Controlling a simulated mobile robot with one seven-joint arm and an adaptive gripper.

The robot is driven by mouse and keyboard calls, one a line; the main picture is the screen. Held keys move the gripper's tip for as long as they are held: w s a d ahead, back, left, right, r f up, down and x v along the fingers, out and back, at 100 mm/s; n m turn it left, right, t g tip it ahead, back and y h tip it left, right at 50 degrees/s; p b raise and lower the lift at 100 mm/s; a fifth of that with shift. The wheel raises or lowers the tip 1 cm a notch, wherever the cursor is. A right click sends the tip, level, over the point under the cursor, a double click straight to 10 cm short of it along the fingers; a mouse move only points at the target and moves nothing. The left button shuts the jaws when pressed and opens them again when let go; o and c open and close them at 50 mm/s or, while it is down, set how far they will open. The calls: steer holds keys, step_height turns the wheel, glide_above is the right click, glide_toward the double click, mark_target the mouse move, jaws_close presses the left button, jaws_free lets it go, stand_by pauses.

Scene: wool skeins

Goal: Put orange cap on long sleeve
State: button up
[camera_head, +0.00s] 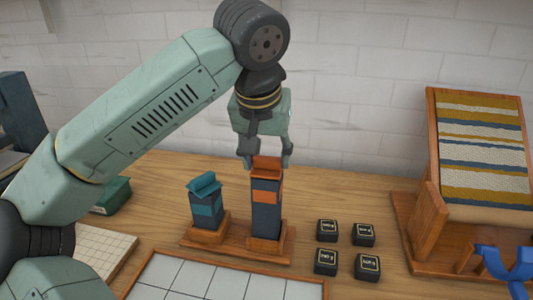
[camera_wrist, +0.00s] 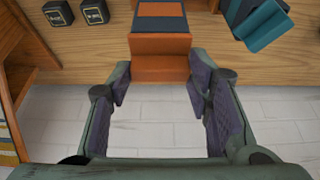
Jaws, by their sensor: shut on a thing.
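The orange cap (camera_head: 267,163) is at the top end of the taller dark sleeve (camera_head: 265,222), which has an orange band and stands upright on a wooden base. No gap shows between cap and sleeve; I cannot tell how deeply the cap sits. My gripper (camera_head: 267,160) points down from above with its fingers on either side of the cap, shut on it. In the wrist view my gripper (camera_wrist: 158,88) has the orange cap (camera_wrist: 160,66) between its fingertips, with the sleeve (camera_wrist: 158,9) beyond it.
A shorter sleeve (camera_head: 206,216) with a teal cap (camera_head: 203,185) stands just left on the same wooden base (camera_head: 238,250). Several small black labelled blocks (camera_head: 326,230) lie to the right. A wooden stand with striped weaving (camera_head: 480,145) is at far right. A white gridded tray (camera_head: 215,282) lies in front.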

stand_by(0.4)
steer(key=o, duration=0.9)
steer(key=shift+o, duration=0.3)
steer(key=o, duration=0.4)
steer(key=shift+o, duration=0.2)
steer(key=shift+r+p, duration=3)
steer(key=shift+r, duration=0.55)
steer(key=shift+c, duration=0.4)
jaws_close()
